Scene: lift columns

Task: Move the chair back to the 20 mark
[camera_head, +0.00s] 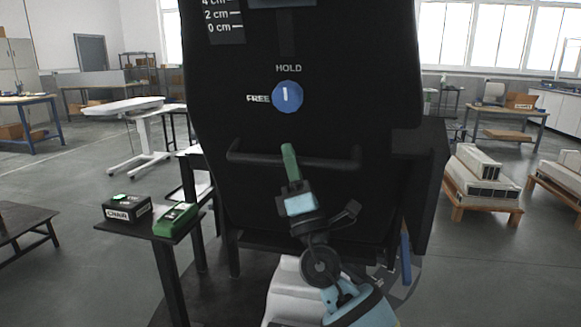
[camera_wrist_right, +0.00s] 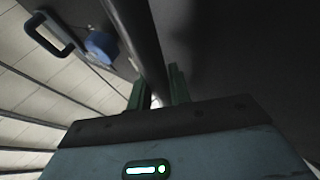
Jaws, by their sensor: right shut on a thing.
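The black chair back (camera_head: 330,120) stands upright and fills the middle of the head view. A blue knob (camera_head: 287,97) on it has its white line pointing up, toward HOLD; FREE is printed at its left. A white scale (camera_head: 224,20) at the top left shows 0, 2 and 4 cm; the 20 mark is not in view. My right gripper (camera_head: 290,162) is shut on the black bar handle (camera_head: 335,161) below the knob. In the right wrist view the bar (camera_wrist_right: 143,45) runs between the green fingers (camera_wrist_right: 157,92). My left gripper is not in view.
A small dark stand (camera_head: 150,225) at the left holds a black box labelled CHAIR (camera_head: 127,208) and a green device (camera_head: 175,219). A white-topped table (camera_head: 125,106) stands behind. Pallets with pale blocks (camera_head: 480,180) are at the right. Grey floor is clear between.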

